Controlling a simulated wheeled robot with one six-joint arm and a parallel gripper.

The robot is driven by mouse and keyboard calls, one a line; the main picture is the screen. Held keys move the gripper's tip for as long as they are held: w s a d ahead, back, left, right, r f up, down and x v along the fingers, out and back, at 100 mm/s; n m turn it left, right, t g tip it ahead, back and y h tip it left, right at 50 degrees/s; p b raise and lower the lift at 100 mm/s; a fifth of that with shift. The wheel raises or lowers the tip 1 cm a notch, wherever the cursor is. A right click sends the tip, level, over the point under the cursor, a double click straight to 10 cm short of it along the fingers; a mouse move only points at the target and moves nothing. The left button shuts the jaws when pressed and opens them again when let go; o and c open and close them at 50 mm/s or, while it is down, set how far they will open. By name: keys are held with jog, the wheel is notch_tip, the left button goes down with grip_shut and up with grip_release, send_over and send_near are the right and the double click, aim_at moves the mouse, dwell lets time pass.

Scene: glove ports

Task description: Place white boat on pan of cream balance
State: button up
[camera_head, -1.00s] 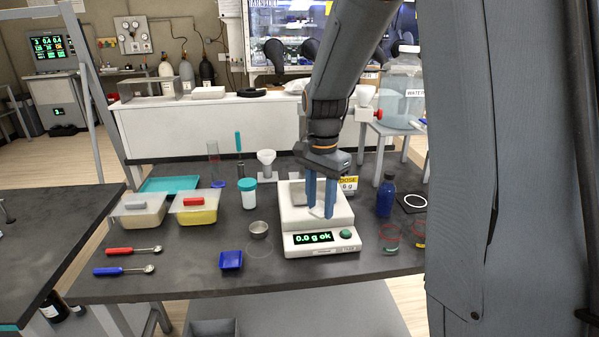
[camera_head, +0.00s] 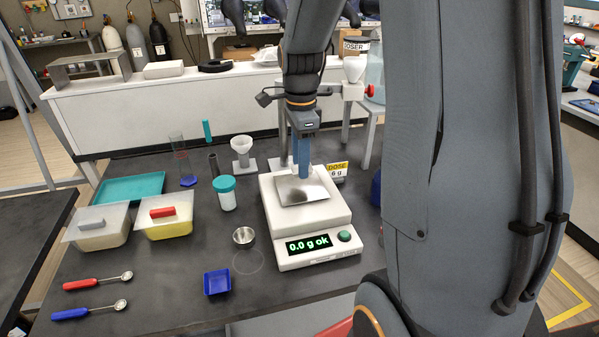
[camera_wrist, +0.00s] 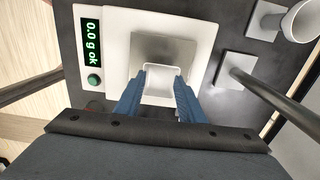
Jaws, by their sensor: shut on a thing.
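In the wrist view my gripper (camera_wrist: 161,82) is shut on the small white boat (camera_wrist: 163,88), which sits between the fingertips. The boat overlaps the near edge of the pan (camera_wrist: 155,45) in that view.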

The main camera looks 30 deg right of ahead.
jog(key=shift+f+p, duration=0.55)
jog(key=shift+f, duration=1.65)
jog(key=shift+f, duration=0.15)
jog(key=o, duration=1)
